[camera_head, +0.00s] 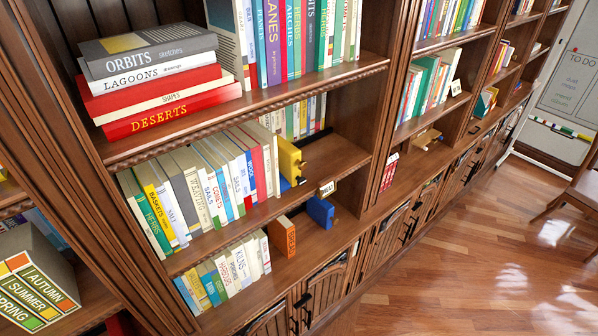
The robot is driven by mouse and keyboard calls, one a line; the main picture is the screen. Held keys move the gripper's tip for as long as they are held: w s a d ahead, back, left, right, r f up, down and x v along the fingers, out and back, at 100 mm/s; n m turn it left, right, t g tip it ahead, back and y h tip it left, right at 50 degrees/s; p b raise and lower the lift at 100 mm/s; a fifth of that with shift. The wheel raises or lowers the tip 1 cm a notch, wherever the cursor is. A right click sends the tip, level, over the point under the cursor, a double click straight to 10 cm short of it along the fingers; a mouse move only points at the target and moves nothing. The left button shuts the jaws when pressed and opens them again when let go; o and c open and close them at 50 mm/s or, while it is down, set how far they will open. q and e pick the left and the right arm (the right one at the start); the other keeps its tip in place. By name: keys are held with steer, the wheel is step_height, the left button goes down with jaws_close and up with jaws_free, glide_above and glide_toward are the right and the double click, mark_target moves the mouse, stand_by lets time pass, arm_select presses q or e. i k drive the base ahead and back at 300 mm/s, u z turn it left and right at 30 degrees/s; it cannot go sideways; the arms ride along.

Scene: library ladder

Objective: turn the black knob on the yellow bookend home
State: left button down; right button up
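The yellow bookend (289,158) stands upright on the middle shelf of the near bookcase, at the right end of a row of books. A small dark part, which looks like the black knob (302,165), sticks out on its right side. It is too small to tell how the knob is turned. A bit of blue shows at the bookend's foot. Neither of my grippers is in view.
The middle shelf (335,158) is bare right of the bookend. A small label card (327,188) stands at its front edge. Below are a blue bookend (320,211) and an orange book (283,236). Stacked books (160,80) lie above. Wooden floor (460,260) is open at right.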

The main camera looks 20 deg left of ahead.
mark_target(300, 181)
steer(key=k, duration=1.25)
steer(key=u, duration=0.9)
steer(key=i, duration=1.15)
steer(key=z, duration=0.2)
